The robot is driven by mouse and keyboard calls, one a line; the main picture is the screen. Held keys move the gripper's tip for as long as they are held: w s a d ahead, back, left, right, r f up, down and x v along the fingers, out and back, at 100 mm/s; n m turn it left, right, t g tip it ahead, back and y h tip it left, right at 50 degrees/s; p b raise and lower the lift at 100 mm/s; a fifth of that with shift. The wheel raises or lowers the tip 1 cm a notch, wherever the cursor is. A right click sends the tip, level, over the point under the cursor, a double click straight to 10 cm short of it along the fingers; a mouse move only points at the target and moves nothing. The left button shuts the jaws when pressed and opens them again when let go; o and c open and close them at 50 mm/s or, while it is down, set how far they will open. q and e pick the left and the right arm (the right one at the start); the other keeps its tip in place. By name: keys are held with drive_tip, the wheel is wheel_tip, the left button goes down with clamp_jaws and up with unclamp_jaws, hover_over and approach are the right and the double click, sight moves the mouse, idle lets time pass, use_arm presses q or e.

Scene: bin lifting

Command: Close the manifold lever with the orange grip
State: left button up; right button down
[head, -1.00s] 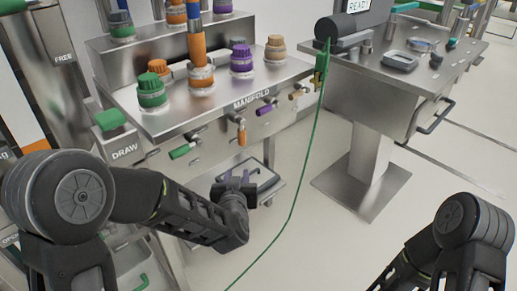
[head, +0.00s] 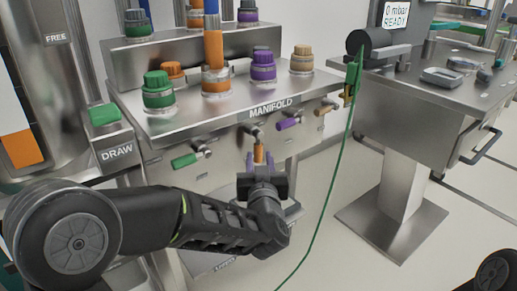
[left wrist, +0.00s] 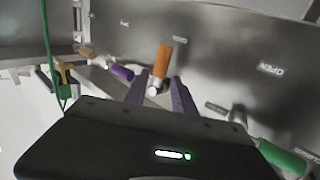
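The lever with the orange grip (head: 258,153) is on the manifold's (head: 205,122) front face, its grip pointing down in the head view. My left gripper (head: 261,164) is open at this grip, one finger on each side. In the left wrist view the orange grip (left wrist: 163,62) shows in line with the gap between the two fingers (left wrist: 160,84); I cannot tell whether they touch it. The wrist picture looks upside down, with an inverted OPEN label (left wrist: 271,69). My right gripper is out of view.
A green lever (head: 184,161) is left of the orange one; purple (head: 288,124) and tan (head: 325,109) levers are to its right. A green hose (head: 335,185) hangs at the right.

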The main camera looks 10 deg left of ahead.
sight(258, 150)
use_arm(q)
drive_tip(key=b+x, duration=0.1)
drive_tip(key=x, duration=0.4)
drive_tip(key=shift+w+a+f, duration=0.1)
drive_tip(key=shift+w+a, duration=0.15)
drive_tip(key=shift+w, duration=0.35)
clamp_jaws()
idle(0.9)
